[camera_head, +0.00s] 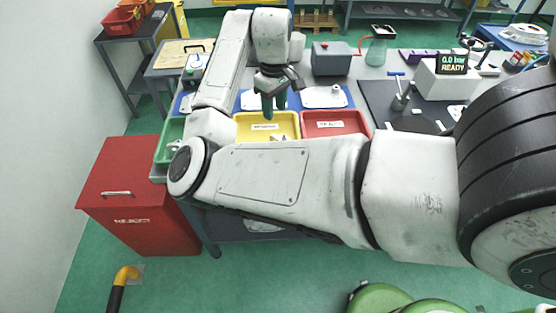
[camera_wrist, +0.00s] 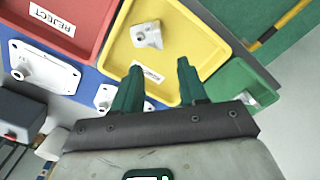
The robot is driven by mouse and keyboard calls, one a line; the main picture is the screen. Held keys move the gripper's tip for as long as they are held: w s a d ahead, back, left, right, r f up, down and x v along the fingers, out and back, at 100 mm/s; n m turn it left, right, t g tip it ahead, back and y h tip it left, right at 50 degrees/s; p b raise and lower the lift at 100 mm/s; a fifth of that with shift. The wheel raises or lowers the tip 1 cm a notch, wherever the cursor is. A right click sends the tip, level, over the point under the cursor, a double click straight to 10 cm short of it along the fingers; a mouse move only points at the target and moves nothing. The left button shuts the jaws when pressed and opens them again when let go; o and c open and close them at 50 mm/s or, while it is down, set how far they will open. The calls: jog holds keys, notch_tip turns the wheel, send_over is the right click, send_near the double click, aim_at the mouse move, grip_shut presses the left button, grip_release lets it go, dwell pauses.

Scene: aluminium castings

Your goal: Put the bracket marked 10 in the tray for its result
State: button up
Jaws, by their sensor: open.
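My gripper (camera_head: 273,108) is open and empty above the near side of the workbench; its two green fingers (camera_wrist: 158,72) point toward the yellow tray (camera_wrist: 205,40). A pale bracket (camera_wrist: 146,35) lies in that tray. Two more pale brackets, one large (camera_wrist: 45,68) and one partly hidden (camera_wrist: 105,97), lie on the blue mat; they also show in the head view, right (camera_head: 322,97) and left (camera_head: 250,99). The red tray (camera_wrist: 90,10) is labelled REJECT. The green tray (camera_wrist: 238,75) holds a pale part (camera_wrist: 246,97). No number is readable on any bracket.
A grey box (camera_head: 332,58), a glass flask (camera_head: 376,50) and a display (camera_head: 452,64) reading "0.0 bar READY" stand on the bench. A red bin (camera_head: 130,180) stands at the left. My forearm hides part of the trays' front.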

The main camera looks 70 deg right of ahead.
jog(key=s+a+f+n, duration=0.1)
jog(key=s+a+f, duration=0.3)
jog(key=a, duration=0.5)
jog(key=s+a+f+n, duration=0.1)
jog(key=s+a+f, duration=0.3)
jog(key=a+f, duration=0.3)
jog(key=s+a+f+n+t, duration=0.1)
jog(key=a+f, duration=0.4)
jog(key=a, duration=0.8)
jog(key=s+n, duration=0.1)
jog(key=s, duration=0.1)
jog(key=shift+s+a+f, duration=0.15)
jog(key=shift+s+f, duration=0.2)
jog(key=shift+s, duration=0.05)
